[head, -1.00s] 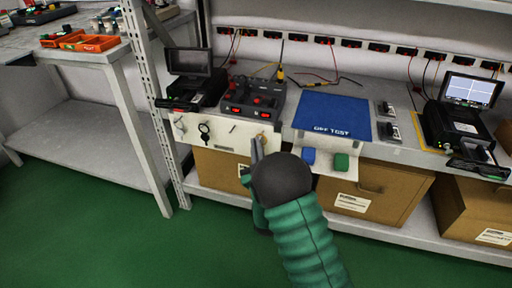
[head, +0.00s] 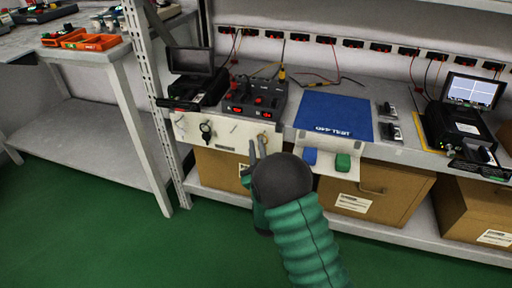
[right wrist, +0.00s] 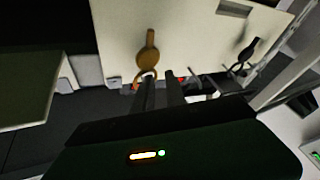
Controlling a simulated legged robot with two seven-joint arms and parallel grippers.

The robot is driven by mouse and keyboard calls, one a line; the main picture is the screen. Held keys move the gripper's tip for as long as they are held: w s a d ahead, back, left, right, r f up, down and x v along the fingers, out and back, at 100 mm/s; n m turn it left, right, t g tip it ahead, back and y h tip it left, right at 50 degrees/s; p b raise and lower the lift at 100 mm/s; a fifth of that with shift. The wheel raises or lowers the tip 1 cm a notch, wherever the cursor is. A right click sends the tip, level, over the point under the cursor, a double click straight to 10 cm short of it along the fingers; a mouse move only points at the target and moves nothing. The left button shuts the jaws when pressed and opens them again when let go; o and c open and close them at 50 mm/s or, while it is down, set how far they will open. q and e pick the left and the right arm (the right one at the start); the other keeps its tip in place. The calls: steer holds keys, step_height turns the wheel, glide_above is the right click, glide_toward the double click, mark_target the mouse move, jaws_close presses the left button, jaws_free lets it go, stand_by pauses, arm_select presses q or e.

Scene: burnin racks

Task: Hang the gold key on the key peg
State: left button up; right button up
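The gold key (head: 265,139) is at the right part of the white panel (head: 220,142) on the shelf front. In the right wrist view the gold key (right wrist: 149,56) lies against the panel, its ring at my fingertips; whether a peg passes through the ring is hidden. A small bare peg (head: 233,128) shows left of it. My right gripper (head: 258,147) is open, its fingers apart just in front of the panel; in the right wrist view one finger (right wrist: 158,85) overlaps the ring's edge. My left gripper is not in view.
A dark key (head: 205,130) hangs farther left on the panel. A control box with red displays (head: 255,100) and a blue mat (head: 333,115) are on the shelf above. Cardboard boxes (head: 375,190) stand below.

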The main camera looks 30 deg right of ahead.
steer(key=shift+s+d+r, duration=0.15)
steer(key=shift+d+r, duration=0.05)
steer(key=shift+d, duration=0.05)
